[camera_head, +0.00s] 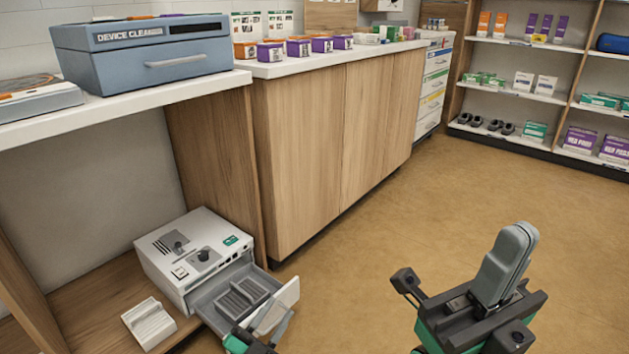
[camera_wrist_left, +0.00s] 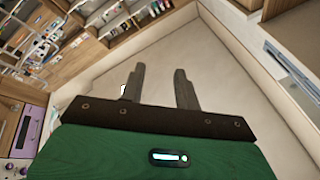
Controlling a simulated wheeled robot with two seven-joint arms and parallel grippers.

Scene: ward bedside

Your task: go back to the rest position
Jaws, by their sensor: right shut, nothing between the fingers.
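My left gripper shows only in part at the bottom edge of the head view (camera_head: 258,343), close to the open drawer (camera_head: 270,303) of a white device (camera_head: 195,255). I cannot tell whether it touches the drawer. In the left wrist view its two dark fingers (camera_wrist_left: 158,80) stand apart with nothing between them. My right gripper (camera_head: 513,245) is at the lower right of the head view, over bare floor. Its grey fingers are together and hold nothing.
The white device stands on a low wooden shelf, next to a small white ribbed block (camera_head: 148,323). Above is a counter (camera_head: 130,103) with a blue device cleaner box (camera_head: 143,55). Wooden cabinets (camera_head: 335,140) stand behind. The floor (camera_head: 420,215) at right is clear.

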